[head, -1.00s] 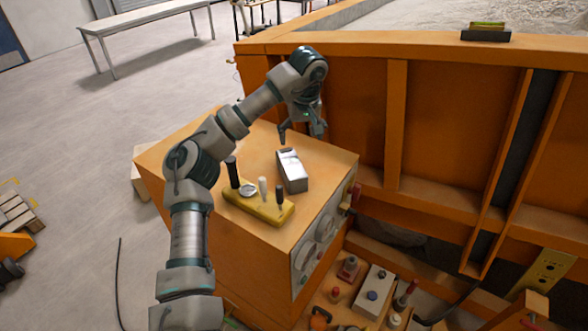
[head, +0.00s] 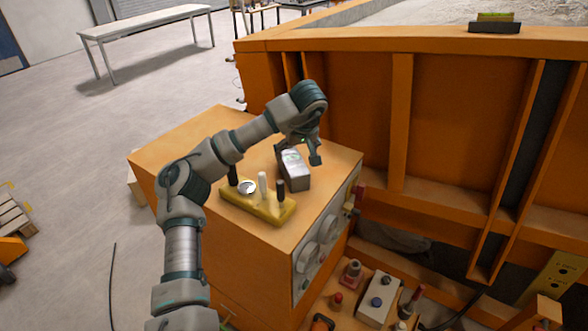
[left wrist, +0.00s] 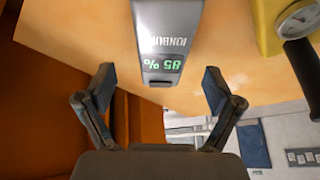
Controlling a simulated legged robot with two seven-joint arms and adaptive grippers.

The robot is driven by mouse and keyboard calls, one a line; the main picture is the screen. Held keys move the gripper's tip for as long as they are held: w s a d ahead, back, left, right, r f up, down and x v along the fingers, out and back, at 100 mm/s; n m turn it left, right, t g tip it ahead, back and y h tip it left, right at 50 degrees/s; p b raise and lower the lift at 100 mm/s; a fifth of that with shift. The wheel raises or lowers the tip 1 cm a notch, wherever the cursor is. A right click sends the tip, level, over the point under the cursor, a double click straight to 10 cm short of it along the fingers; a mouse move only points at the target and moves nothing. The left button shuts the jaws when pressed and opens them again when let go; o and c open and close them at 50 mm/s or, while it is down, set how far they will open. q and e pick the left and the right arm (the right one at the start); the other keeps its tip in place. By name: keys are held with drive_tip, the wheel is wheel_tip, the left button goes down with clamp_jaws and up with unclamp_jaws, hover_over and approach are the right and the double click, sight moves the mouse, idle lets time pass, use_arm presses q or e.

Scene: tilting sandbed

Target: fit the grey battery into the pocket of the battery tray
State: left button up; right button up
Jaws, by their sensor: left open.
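The grey battery (head: 295,178) lies on the top of the orange cabinet (head: 215,135), near its back right side. In the left wrist view the battery (left wrist: 170,25) shows a green 85 % display on its near end. My left gripper (head: 299,152) is just above the battery's far end in the head view. It is open and empty, and in the left wrist view its fingers (left wrist: 158,82) are spread wider than the battery, with no contact to be seen. I cannot pick out the battery tray or its pocket. My right gripper is not in view.
A yellow block (head: 262,209) with a round gauge and upright handles stands left of the battery. The sandbed's orange wall (head: 360,120) rises behind the cabinet. Below, a grey button box (head: 376,300) and small parts sit right of the dials.

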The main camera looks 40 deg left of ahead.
sight(293, 159)
use_arm(q)
drive_tip(key=shift+a+f, duration=0.2)
drive_tip(key=shift+f, duration=0.2)
drive_tip(key=x, duration=0.2)
drive_tip(key=p+x, duration=0.1)
drive_tip(key=x, duration=0.1)
drive_tip(key=shift+a+f, duration=0.3)
drive_tip(key=shift+a, duration=0.05)
drive_tip(key=shift+f, duration=0.1)
drive_tip(key=shift+d, duration=0.1)
drive_tip(key=shift+c, duration=0.4)
drive_tip(key=shift+d, duration=0.15)
drive_tip(key=c, duration=1.6)
clamp_jaws()
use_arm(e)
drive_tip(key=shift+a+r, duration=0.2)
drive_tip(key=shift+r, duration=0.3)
